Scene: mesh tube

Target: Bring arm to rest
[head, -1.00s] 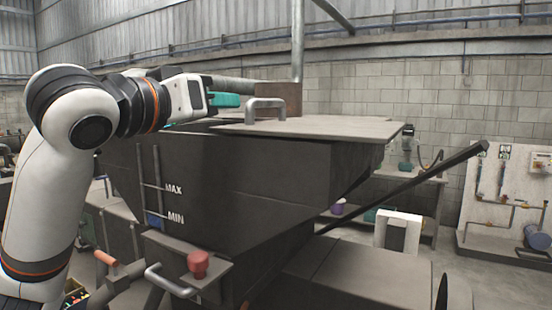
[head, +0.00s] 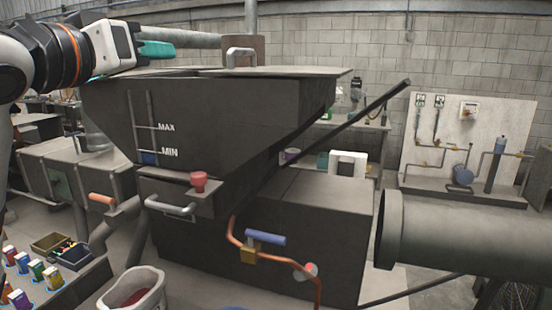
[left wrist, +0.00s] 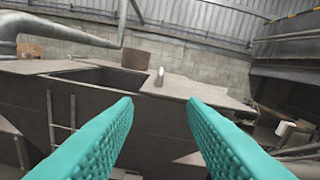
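My left gripper (head: 157,48) is at the upper left of the head view, level with the top of a dark hopper and apart from its lid handle. In the left wrist view its two teal fingers (left wrist: 160,110) stand wide apart with nothing between them. The hopper (head: 230,115) carries a gauge marked MAX and MIN, with blue low in it. Its lid (head: 300,71) has a metal handle (head: 241,57). In the left wrist view a dark opening (left wrist: 112,80) shows beside the lid. My right gripper is out of view.
A red knob (head: 199,181) and a bar handle (head: 171,208) jut from the hopper's front. A blue-handled valve (head: 264,239) sits on a copper pipe below. A pale bucket (head: 135,292) stands at the bottom left. A long dark lever (head: 365,119) slants up right.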

